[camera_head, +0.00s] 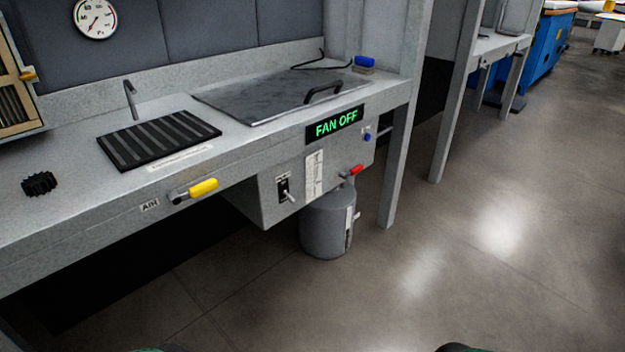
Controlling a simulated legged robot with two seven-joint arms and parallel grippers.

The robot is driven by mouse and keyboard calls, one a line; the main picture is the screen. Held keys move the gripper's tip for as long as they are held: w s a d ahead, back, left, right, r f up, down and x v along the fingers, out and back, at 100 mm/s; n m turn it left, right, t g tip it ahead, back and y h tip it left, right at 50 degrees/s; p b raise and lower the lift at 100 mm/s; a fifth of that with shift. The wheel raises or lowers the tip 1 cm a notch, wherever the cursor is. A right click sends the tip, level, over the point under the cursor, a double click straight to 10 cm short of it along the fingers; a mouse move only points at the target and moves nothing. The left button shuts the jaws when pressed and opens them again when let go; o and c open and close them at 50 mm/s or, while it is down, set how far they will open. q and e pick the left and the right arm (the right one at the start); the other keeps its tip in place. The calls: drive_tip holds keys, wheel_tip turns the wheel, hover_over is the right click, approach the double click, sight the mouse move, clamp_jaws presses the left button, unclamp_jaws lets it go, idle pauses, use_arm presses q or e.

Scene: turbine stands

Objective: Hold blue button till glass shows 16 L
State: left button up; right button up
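A small blue button (367,136) sits on the front panel, right below the green-lit display (334,124), which reads "FAN OFF". A grey tank (328,226) hangs under the panel. A narrow pale strip (349,226) runs up its right side; I cannot tell whether this is the glass, and no level can be read. A white label strip (314,174) with tiny marks is on the panel. A second blue item (365,62) lies at the back of the bench. Neither gripper shows; only dark green parts of mine touch the bottom edge.
A yellow-handled valve (196,190), a toggle switch (285,190) and a red lever (350,171) stick out of the bench front. A metal lid (270,92), a slotted black grate (160,140) and a black knob (39,184) are on top. Floor before the bench is clear.

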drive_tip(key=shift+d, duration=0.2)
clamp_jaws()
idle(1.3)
